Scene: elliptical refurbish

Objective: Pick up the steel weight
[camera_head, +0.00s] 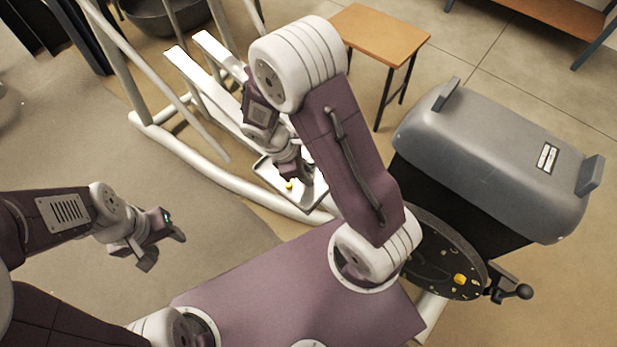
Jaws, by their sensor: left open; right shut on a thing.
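My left gripper (164,246) is open and empty, over the grey floor mat at the left, well away from the tray.
An elliptical trainer's white frame (180,165) rises behind the tray. Its grey housing (500,150) and black disc (432,262), with a yellow piece (459,279) on it, stand at the right. A small wooden table (378,34) is at the back. The mat (120,160) at left is largely clear.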

